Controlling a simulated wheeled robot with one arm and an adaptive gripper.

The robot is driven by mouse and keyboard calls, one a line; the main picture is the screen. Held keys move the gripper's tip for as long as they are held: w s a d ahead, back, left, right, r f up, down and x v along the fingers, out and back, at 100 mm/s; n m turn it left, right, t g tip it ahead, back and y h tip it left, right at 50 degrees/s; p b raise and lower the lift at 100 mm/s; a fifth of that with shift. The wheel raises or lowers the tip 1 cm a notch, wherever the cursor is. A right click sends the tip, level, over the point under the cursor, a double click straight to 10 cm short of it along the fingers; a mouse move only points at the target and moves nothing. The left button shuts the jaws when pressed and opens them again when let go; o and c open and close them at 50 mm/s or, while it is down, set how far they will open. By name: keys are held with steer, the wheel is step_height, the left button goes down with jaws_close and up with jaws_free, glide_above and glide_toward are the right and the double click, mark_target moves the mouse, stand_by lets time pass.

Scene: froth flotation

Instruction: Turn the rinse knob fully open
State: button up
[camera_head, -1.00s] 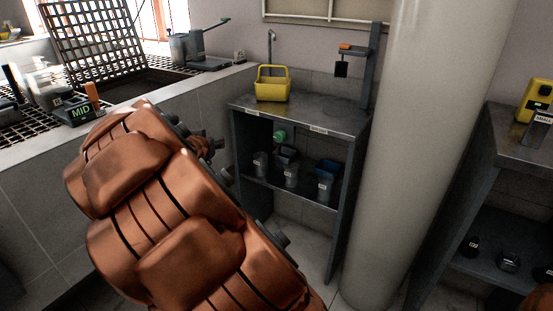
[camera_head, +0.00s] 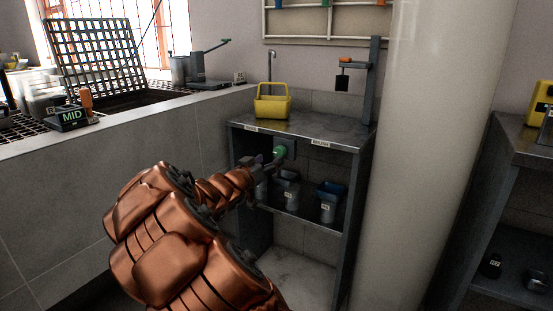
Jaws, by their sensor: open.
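A green round knob (camera_head: 281,153) sits on a dark block (camera_head: 290,147) under the top of the grey bench, at the upper part of its open front. I take this as the rinse knob, though I cannot read a label on it. My gripper (camera_head: 272,162) is at the knob's lower left, with its dark fingers reaching up to it. The jaws are open. Whether the fingers touch the knob or lie around it I cannot tell, since they are small and partly hidden by my copper arm.
The bench top (camera_head: 330,130) bears a yellow basket (camera_head: 272,106) and a dark stand (camera_head: 371,85). Grey cups (camera_head: 290,188) and a blue-topped cup (camera_head: 330,203) stand on the shelf below the knob. A thick pale column (camera_head: 430,150) rises right of the bench.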

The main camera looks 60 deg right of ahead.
mark_target(278, 154)
steer(key=shift+w+d+b, duration=0.15)
steer(key=shift+d+b, duration=0.55)
steer(key=shift+d, duration=1.8)
steer(key=shift+c, duration=0.3)
steer(key=c, duration=1.1)
